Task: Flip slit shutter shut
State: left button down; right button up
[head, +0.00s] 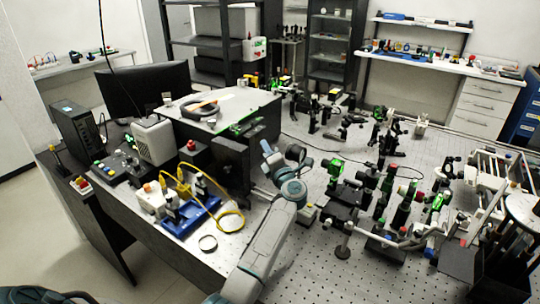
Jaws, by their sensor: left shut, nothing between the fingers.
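A large box with a pale top (250,98) and dark sides, likely the spectrometer, stands left of centre. A black block (231,160) is at its front. I cannot make out a slit shutter or its position at this size. My left arm reaches up from the bottom of the picture, and my left gripper (268,153) is just right of the black block, shut and empty. I cannot tell whether it touches the block. My right gripper is not in view.
Optics mounts (375,205) crowd the perforated bench (310,265) on the right. A blue tray (190,222) with yellow cable lies left of my arm. A monitor (145,90) and a grey box (154,139) stand at left. Bare bench shows at the front.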

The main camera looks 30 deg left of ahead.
aim_at(253, 125)
pick_arm(q)
jog(key=b+x, duration=0.2)
jog(key=x, duration=0.6)
jog(key=shift+w+a, duration=0.1)
jog(key=shift+a, duration=0.1)
jog(key=shift+r, duration=0.1)
